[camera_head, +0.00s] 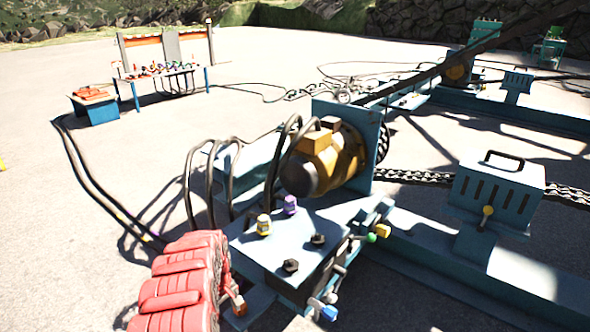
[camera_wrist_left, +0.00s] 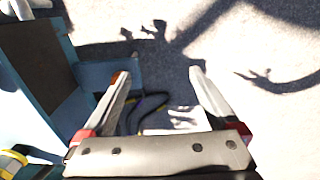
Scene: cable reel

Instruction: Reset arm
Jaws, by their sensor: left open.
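My left gripper (camera_head: 237,302) is at the lower left of the head view, beside the near end of the blue machine bench (camera_head: 290,245). It is partly hidden by my red-covered arm. In the left wrist view, its two fingers (camera_wrist_left: 158,76) are spread with nothing between them, above the ground. My right gripper is not in view.
A yellow motor (camera_head: 325,160) with black cables stands behind the bench. Coloured valve handles line the bench's right side. A chain runs to a light blue box (camera_head: 497,190). Blue frame parts (camera_wrist_left: 60,85) lie left of the fingers. Open ground lies left.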

